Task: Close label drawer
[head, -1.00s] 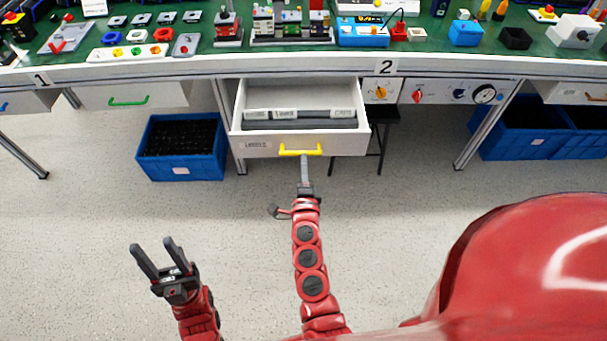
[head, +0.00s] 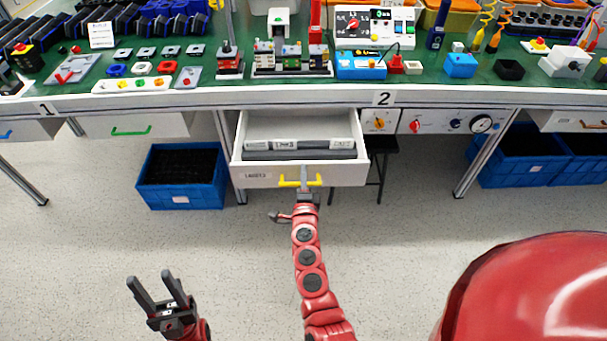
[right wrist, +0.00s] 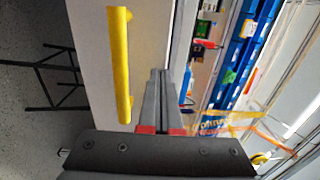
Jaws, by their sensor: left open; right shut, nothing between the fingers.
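The label drawer (head: 262,175) hangs pulled out under the bench, with a white front, a small label and a yellow handle (head: 290,183). Dark and light flat items lie inside. My right gripper (head: 305,172) is shut and empty, its fingertips at the drawer front by the handle. In the right wrist view its closed fingers (right wrist: 158,80) point at the white front, beside the yellow handle (right wrist: 121,65) and not around it. I cannot tell whether they touch the front. My left gripper (head: 157,285) is open and empty, low over the floor at the left.
The green-topped bench (head: 215,93) carries switches and devices above the drawer. A blue crate (head: 180,195) stands on the floor left of the drawer. A panel with knobs (head: 440,122) is to its right. The floor in front is clear.

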